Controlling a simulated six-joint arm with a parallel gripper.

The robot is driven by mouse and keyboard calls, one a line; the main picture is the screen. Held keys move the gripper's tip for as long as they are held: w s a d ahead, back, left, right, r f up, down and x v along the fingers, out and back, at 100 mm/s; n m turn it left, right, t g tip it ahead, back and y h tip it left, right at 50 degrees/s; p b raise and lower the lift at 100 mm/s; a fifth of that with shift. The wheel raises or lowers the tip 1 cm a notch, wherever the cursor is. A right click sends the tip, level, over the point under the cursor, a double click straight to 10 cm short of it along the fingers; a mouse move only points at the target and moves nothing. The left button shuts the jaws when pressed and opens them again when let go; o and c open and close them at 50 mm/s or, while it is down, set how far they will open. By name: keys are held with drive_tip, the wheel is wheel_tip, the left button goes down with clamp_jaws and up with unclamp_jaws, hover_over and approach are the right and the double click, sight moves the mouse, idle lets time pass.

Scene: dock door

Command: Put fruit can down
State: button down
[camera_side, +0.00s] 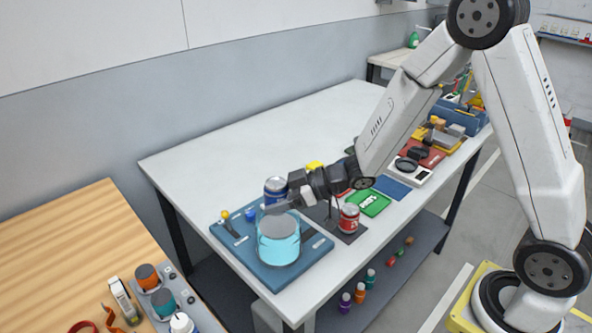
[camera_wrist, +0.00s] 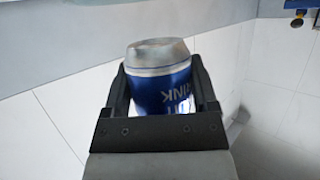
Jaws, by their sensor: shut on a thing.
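My gripper (camera_side: 279,200) is shut on a blue can (camera_side: 275,186) with a silver end. In the side view the can is above the blue tray (camera_side: 230,255), behind a clear cyan container (camera_side: 278,243). I cannot tell its exact height. A red can (camera_side: 348,219) stands on a dark mat, right of the gripper. No label reading fruit is legible.
A green card (camera_side: 369,203), a blue mat (camera_side: 392,187) and a white scale (camera_side: 409,173) lie along the table's right edge. Small blue and yellow items are on the tray's left side. The white table (camera_side: 260,130) is clear at the back. A wooden bench (camera_side: 60,245) stands at left.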

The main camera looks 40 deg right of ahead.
drive_tip(key=shift+f, duration=0.25)
drive_tip(key=shift+f, duration=1.8)
drive_tip(key=shift+f, duration=0.2)
unclamp_jaws()
drive_tip(key=v, duration=0.8)
drive_tip(key=shift+f, duration=0.15)
